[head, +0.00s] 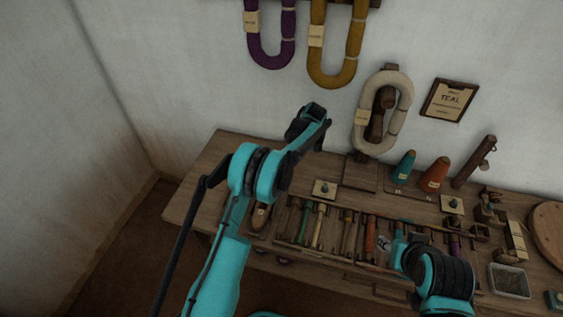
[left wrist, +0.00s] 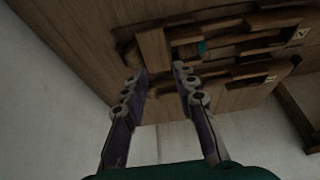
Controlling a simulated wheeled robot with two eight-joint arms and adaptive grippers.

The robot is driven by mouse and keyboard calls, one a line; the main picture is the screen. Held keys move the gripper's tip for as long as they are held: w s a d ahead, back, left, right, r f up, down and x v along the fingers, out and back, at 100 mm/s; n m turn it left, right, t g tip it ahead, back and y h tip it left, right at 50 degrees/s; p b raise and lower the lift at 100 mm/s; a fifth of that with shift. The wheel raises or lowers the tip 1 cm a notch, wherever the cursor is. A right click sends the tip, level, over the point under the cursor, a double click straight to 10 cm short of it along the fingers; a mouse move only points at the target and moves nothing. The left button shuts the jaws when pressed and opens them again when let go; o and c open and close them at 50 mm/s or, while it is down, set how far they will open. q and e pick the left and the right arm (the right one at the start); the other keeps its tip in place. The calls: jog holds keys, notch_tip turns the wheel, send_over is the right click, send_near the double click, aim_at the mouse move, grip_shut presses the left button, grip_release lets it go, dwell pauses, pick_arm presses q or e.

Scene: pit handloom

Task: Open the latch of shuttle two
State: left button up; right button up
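In the left wrist view, two long wooden shuttles lie side by side on the wooden table. The upper shuttle (left wrist: 245,38) shows a bit of teal inside and a pale tag with a mark like a sideways 2. The lower shuttle (left wrist: 245,72) has a pale tag too small to read. No latch can be made out clearly. My left gripper (left wrist: 158,76) is open, its fingertips apart near the left ends of the shuttles, with nothing visibly held. In the head view one tagged shuttle (head: 260,215) shows beside my left arm. My right gripper (head: 386,243) is over the bobbins; its fingers are unclear.
A row of coloured bobbins (head: 318,226) lies along the front of the table (head: 205,185). Teal (head: 404,167) and orange (head: 434,174) cones stand behind. A grey-filled tray (head: 509,281) is at right. A wooden block (left wrist: 154,48) is close to my left fingertips.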

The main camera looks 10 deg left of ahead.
pick_arm(q)
jog(key=shift+v, duration=1.2)
jog(key=shift+r, duration=0.25)
jog(key=s+a+r+m+t+h, duration=0.1)
jog(key=s+r+m+t+h, duration=0.15)
jog(key=s+r+m, duration=0.9)
jog(key=s+r+m+t+h, duration=0.1)
jog(key=s+r+m+t, duration=0.1)
jog(key=s, duration=1)
jog(key=s+r+m+t+h, duration=0.1)
jog(key=s+m, duration=0.3)
jog(key=s, duration=0.9)
jog(key=shift+s+r+t, duration=0.3)
jog(key=shift+r+t, duration=0.5)
jog(key=shift+t, duration=0.05)
